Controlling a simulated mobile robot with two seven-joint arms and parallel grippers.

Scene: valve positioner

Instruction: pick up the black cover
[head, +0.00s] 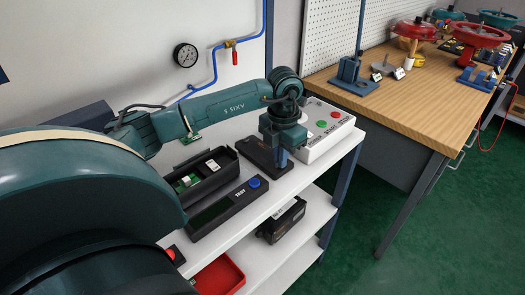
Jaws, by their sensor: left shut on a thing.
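The black cover (258,154) is a flat dark piece at the right part of the white cart top, left of the white button box. My left gripper (281,157) points down at the cover's right part, and is shut on it. The cover is at or just above the cart top; I cannot tell whether it touches. An open black housing (207,190) with a green circuit board inside stands to the left of the cover. My right gripper is not in view.
A black test unit (228,208) with a blue button lies in front of the housing. The white button box (325,130) stands close behind my left gripper. A black box (283,222) and a red bin (218,278) are on the lower shelf. A wooden bench (430,95) stands right.

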